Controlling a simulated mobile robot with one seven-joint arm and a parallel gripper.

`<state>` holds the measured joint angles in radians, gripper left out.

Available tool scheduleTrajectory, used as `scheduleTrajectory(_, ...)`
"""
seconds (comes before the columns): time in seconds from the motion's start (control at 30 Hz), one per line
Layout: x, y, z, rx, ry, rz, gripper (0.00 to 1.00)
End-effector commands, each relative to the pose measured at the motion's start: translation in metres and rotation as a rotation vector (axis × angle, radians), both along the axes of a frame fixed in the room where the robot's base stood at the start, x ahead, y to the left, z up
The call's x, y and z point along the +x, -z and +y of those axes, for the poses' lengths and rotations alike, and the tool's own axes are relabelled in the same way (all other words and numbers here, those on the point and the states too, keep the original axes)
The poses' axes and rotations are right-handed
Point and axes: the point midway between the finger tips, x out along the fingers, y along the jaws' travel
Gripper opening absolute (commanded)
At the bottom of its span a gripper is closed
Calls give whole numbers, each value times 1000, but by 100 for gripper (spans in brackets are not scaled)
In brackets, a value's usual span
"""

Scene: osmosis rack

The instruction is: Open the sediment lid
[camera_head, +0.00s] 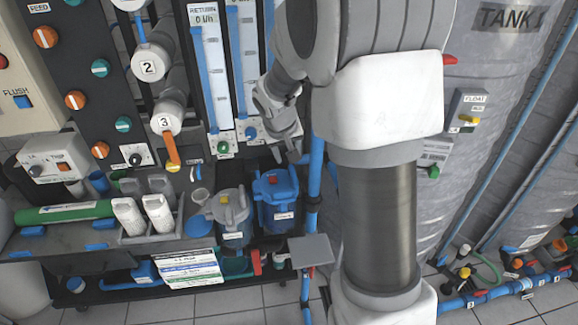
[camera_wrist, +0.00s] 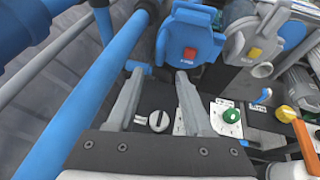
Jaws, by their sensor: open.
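Two filter housings stand side by side on the rack's lower shelf. One has a blue lid (camera_head: 275,183) with a red button. The other has a grey lid (camera_head: 231,201) with a yellow-orange button. Their labels are too small to read, so I cannot tell which is the sediment one. In the wrist view the blue lid (camera_wrist: 190,42) is just beyond my fingertips, and the grey lid (camera_wrist: 254,45) is to its right. My gripper (camera_wrist: 160,74) is open and empty, its fingers apart. In the head view my gripper (camera_head: 298,156) is above and slightly right of the blue lid.
A vertical blue pipe (camera_head: 315,170) runs close to the right of the blue housing. White bottles (camera_head: 158,212) stand left; a large grey tank (camera_head: 500,110) is at the right.

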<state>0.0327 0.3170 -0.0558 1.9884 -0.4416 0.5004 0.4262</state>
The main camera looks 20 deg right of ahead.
Motion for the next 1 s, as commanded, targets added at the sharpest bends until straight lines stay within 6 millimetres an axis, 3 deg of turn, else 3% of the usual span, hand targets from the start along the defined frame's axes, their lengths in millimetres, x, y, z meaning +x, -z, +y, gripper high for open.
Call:
scheduleTrajectory(0.2, 15, 42, -11, 0, 0, 4, 51)
scheduleTrajectory(0.4, 25, 68, -18, 0, 0, 2, 51)
scheduleTrajectory(0.6, 30, 79, -22, 0, 1, 0, 51)
scheduleTrajectory(0.9, 30, 81, -22, 1, 1, 0, 51)
scheduleTrajectory(1.0, 30, 81, -22, 1, 1, 0, 33)
